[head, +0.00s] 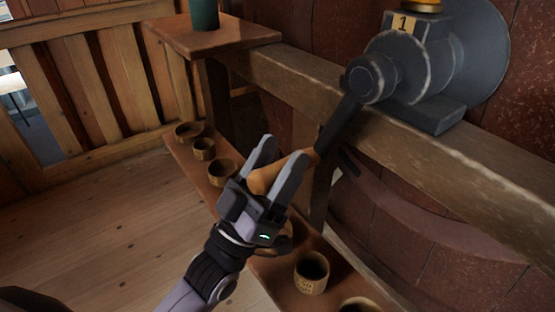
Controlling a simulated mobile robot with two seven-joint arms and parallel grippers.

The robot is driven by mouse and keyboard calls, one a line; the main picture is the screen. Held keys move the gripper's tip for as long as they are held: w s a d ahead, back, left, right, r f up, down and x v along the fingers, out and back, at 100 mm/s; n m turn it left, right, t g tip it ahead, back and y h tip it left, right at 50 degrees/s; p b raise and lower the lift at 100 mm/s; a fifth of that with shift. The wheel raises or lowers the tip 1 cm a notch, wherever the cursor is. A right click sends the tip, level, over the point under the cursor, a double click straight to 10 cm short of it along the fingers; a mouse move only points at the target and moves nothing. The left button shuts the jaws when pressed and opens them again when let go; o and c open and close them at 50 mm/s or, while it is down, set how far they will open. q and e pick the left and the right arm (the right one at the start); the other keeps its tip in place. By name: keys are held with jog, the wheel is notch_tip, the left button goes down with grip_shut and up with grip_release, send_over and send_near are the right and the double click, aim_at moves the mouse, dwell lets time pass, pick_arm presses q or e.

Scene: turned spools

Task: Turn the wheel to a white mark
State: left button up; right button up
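The wheel is a dark grey machine with a large disc (487,50) at the upper right and a round hub (372,78) in front. A dark crank arm (338,124) slants down and left from the hub to a wooden handle (263,179). My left gripper (284,148) is at this handle, its two grey fingers on either side of it. I cannot tell whether they press on it or only stand around it. No white mark can be made out clearly. My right gripper is not in view.
A yellow plate marked 1 (403,23) sits on the machine. A thick wooden beam (435,160) carries it. Several small wooden cups, one in front (311,271), stand on a low shelf (278,272). A green object (204,14) stands on a wooden stand (212,38).

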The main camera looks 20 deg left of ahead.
pick_arm(q)
jog(key=shift+a, duration=0.1)
jog(key=v, duration=0.7)
jog(key=shift+b, duration=0.4)
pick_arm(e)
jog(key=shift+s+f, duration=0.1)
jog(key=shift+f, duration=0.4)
pick_arm(q)
jog(key=shift+s+f, duration=0.1)
